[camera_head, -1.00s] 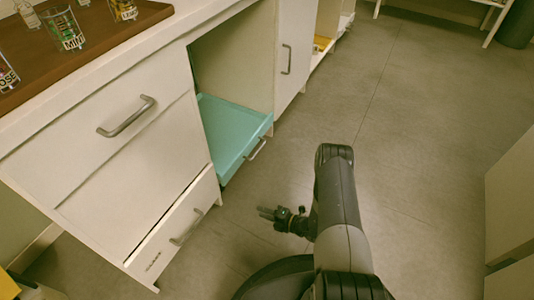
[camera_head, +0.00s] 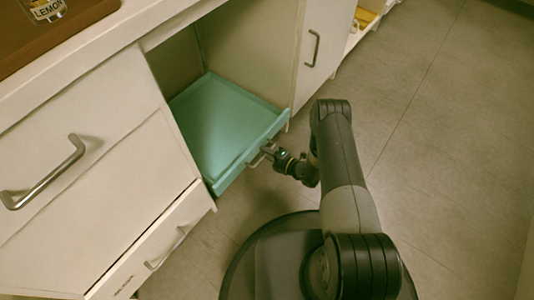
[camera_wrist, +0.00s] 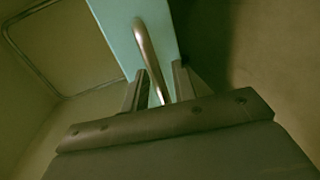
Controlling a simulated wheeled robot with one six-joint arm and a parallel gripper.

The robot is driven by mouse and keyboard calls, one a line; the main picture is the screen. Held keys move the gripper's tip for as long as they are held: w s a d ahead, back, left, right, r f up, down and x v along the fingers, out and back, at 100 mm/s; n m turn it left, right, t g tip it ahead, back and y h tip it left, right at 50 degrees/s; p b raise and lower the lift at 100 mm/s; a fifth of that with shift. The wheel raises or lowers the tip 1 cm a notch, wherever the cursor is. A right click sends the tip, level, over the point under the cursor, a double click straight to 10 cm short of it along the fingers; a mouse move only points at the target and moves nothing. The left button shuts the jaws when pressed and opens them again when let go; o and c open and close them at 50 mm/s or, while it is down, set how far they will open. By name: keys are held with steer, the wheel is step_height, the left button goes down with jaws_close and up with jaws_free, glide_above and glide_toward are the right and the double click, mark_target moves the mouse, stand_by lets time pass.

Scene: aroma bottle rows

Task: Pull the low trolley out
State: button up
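The low trolley is a teal, shallow tray (camera_head: 215,125) in the open bay of the white cabinet. Its front panel (camera_head: 250,155) faces my arm and carries a metal bar handle (camera_head: 254,161). My gripper (camera_head: 268,150) is at this handle. In the wrist view, the teal panel (camera_wrist: 118,28) fills the upper middle, and the curved handle (camera_wrist: 147,50) runs down between the two fingers of my gripper (camera_wrist: 161,70). The fingers stand apart on either side of the bar, with a visible gap on the right. The handle's lower end is hidden behind the gripper body.
A closed door with a handle (camera_head: 313,48) is right of the bay. Drawers with handles (camera_head: 45,172) are on the left; the lowest drawer (camera_head: 160,245) looks slightly open. A brown tray (camera_head: 60,35) with a LEMON glass (camera_head: 46,10) is on top. The floor (camera_head: 440,150) right is clear.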

steer(key=shift+c, duration=0.5)
jaws_close()
